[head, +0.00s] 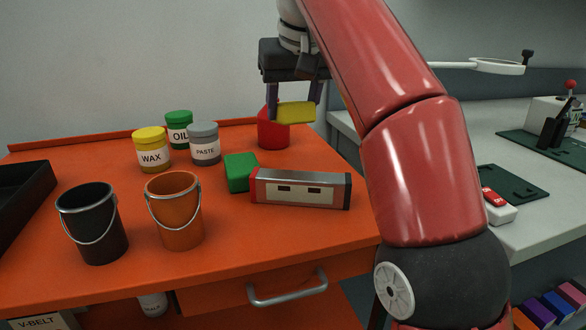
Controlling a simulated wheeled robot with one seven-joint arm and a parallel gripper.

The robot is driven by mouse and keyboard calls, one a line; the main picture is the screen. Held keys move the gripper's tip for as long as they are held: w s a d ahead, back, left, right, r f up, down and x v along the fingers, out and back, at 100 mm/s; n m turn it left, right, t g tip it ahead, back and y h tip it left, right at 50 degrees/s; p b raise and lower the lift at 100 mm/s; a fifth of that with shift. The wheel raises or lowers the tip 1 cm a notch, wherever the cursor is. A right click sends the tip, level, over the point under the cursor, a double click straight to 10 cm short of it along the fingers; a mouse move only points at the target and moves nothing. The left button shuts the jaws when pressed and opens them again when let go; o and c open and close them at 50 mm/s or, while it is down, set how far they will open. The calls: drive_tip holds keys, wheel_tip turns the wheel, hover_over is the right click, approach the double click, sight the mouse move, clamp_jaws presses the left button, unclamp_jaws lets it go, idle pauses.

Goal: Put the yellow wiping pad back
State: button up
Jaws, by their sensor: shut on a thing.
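The yellow wiping pad (296,112) is held between the two fingers of my gripper (295,100), which points down over the back right of the orange bench top (290,235). The pad overlaps the top of a red cylindrical object (272,130) in the head view. I cannot tell whether it touches that object or hangs in front of or above it. A green block (240,172), possibly another pad, lies on the bench to the left of a grey and red level-like tool (301,189).
Wax (150,151), oil (179,129) and paste (204,143) tins stand at the back. A black bucket (90,222) and an orange bucket (174,210) stand at the front left, beside a black tray (22,200). A grey counter (470,155) is at the right.

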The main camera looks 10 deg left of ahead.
sight(302, 119)
wheel_tip(302, 119, down, 9)
drive_tip(key=b, duration=0.3)
drive_tip(key=shift+f, duration=0.4)
drive_tip(key=o, duration=1.2)
drive_tip(key=shift+c, duration=0.2)
drive_tip(key=shift+o, duration=0.5)
drive_tip(key=shift+r, duration=0.1)
drive_tip(key=shift+f, duration=0.25)
drive_tip(key=p+v, duration=0.2)
drive_tip(key=v, duration=0.6)
drive_tip(key=shift+w+d, duration=0.15)
drive_tip(key=shift+d, duration=0.05)
